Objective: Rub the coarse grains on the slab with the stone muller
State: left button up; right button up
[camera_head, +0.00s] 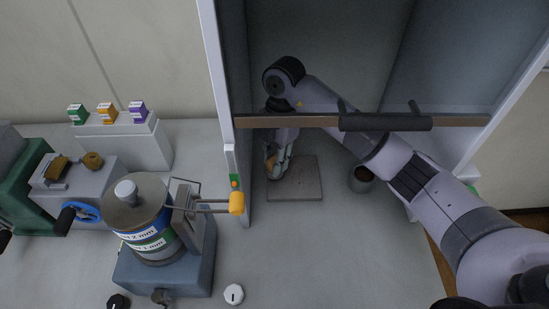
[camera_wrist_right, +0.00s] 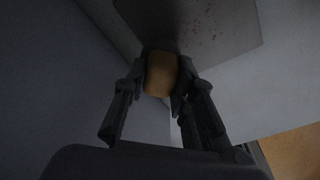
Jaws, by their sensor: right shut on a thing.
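The slab (camera_head: 305,182) is a flat grey square on the floor of the hood. In the right wrist view the slab (camera_wrist_right: 225,25) carries several small reddish-brown grains (camera_wrist_right: 207,30). My right gripper (camera_head: 280,165) reaches down at the slab's left edge. In the right wrist view the gripper (camera_wrist_right: 161,85) is shut on a tan block, the muller (camera_wrist_right: 161,72), which also shows in the head view (camera_head: 270,166), partly hidden by the fingers. I cannot tell whether the muller touches the slab. My left gripper does not show clearly.
A dark cup (camera_head: 361,179) stands right of the slab. The hood's raised sash bar (camera_head: 290,121) crosses above my right arm. The hood's left post (camera_head: 233,185) is close to the gripper. A sieve shaker (camera_head: 150,225) stands outside at left, with small coloured boxes (camera_head: 107,112) behind.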

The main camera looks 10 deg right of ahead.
jog(key=shift+f+b, duration=0.6)
jog(key=shift+f, duration=0.45)
jog(key=shift+d, duration=0.15)
